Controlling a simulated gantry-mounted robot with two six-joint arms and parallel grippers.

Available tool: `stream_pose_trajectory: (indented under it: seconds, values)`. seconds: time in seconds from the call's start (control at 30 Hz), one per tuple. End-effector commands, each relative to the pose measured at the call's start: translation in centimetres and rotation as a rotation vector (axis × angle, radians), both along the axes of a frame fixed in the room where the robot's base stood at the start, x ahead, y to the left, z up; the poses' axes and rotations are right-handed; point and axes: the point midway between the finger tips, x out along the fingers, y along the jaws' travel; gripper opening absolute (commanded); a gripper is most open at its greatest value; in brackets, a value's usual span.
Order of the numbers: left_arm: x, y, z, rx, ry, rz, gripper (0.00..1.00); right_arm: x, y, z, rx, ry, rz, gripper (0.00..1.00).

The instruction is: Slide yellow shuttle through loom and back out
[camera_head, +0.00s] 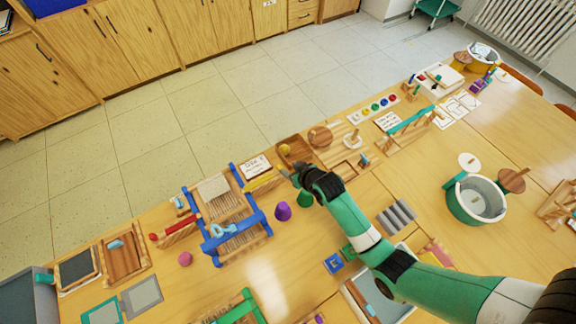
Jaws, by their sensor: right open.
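The loom (265,226) has blue side beams and a wooden frame with pale threads, and stands left of the middle of the table. A yellow bar that looks like the yellow shuttle (262,183) lies just right of the loom's far part, below a white card. My right gripper (288,174) is open, close to the right end of the yellow bar. Whether it touches the bar is too small to tell. My green right arm reaches in from the lower right. My left gripper is not in view.
A purple cone (283,211) and a green cone (305,199) stand between loom and arm. A wooden tray with a yellow ball (284,149) is beyond the gripper. A pink ball (185,258) lies left of the loom. Bare table shows right of the loom's near end.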

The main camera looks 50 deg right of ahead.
Motion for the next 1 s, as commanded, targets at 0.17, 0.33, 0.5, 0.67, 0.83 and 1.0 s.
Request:
stream_pose_trajectory:
  seconds: [0.17,0.33,0.5,0.67,0.83,1.0]
  values:
    - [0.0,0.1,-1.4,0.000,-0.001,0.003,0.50,-0.6,-0.8,-1.9,0.002,0.007,-0.018,0.50]
    - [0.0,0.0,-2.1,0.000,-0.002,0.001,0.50,-0.2,-0.8,-2.4,0.001,0.006,-0.017,0.50]
    - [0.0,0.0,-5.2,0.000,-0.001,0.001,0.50,1.6,-1.3,-4.7,0.001,0.004,-0.017,0.50]
    - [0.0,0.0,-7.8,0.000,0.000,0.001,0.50,4.2,-2.0,-7.2,0.001,0.006,-0.017,0.50]
    - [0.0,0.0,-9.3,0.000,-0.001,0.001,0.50,6.4,-2.6,-9.1,0.001,0.004,-0.017,0.50]
    - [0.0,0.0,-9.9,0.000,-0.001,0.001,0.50,7.3,-2.8,-9.8,0.001,0.004,-0.017,0.50]
